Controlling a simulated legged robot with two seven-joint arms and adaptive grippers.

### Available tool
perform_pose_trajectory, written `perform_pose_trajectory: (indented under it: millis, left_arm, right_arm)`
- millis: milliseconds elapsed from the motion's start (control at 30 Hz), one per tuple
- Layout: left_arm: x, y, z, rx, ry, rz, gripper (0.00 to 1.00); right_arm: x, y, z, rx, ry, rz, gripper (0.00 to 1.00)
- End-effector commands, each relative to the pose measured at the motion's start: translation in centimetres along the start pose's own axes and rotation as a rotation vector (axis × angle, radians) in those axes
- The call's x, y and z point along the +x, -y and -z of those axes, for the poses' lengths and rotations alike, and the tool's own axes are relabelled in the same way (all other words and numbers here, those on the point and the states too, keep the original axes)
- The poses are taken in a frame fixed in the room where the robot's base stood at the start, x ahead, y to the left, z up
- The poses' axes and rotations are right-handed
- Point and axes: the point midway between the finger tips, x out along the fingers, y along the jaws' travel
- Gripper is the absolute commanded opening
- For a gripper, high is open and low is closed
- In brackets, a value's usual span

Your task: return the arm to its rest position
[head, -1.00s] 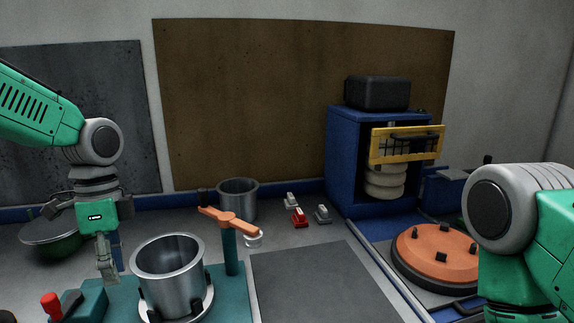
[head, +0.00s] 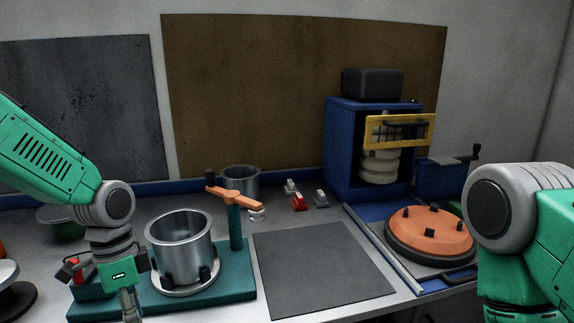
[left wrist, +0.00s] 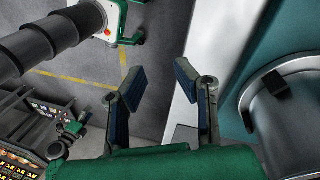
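My left arm comes in from the left in the head view. My left gripper (head: 131,305) hangs low at the front left of the bench, in front of the teal fixture (head: 238,284), with its tips near the lower frame edge. In the left wrist view the left gripper (left wrist: 160,72) has its two blue-padded fingers apart with nothing between them. Floor shows below the gap. The steel pot (head: 178,243) stands upright on the fixture, right of the gripper. My right arm shows at the right edge of the head view. Its gripper is out of view.
An orange clamp handle (head: 238,197) stands beside the pot. A second pot (head: 241,180), a dark grey mat (head: 320,270), a blue cabinet (head: 346,151) and an orange disc (head: 430,232) are on the bench. In the left wrist view, the bench's pale edge (left wrist: 182,110) runs beside the right finger.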

Motion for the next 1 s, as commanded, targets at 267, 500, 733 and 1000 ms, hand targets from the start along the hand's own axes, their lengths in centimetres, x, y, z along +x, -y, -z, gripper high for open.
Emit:
perform_pose_trajectory:
  millis: [267, 500, 733, 1000]
  left_arm:
    - [14.5, -2.8, -1.4, -0.257, -0.036, -0.003, 0.26]
    - [29.8, -8.6, -7.6, -0.663, -0.076, 0.073, 0.26]
    - [35.2, -12.4, -13.1, -0.905, -0.112, 0.18, 0.26]
    - [35.6, -13.0, -14.4, -0.961, -0.134, 0.216, 0.26]
  right_arm:
    - [3.0, 0.0, -0.2, 0.0, 0.001, 0.0, 0.4]
    - [6.7, 0.1, -0.4, 0.0, 0.002, 0.0, 0.4]
    - [8.7, 0.1, -0.5, 0.0, 0.002, 0.0, 0.4]
    - [8.9, 0.1, -0.5, 0.0, 0.001, 0.0, 0.4]
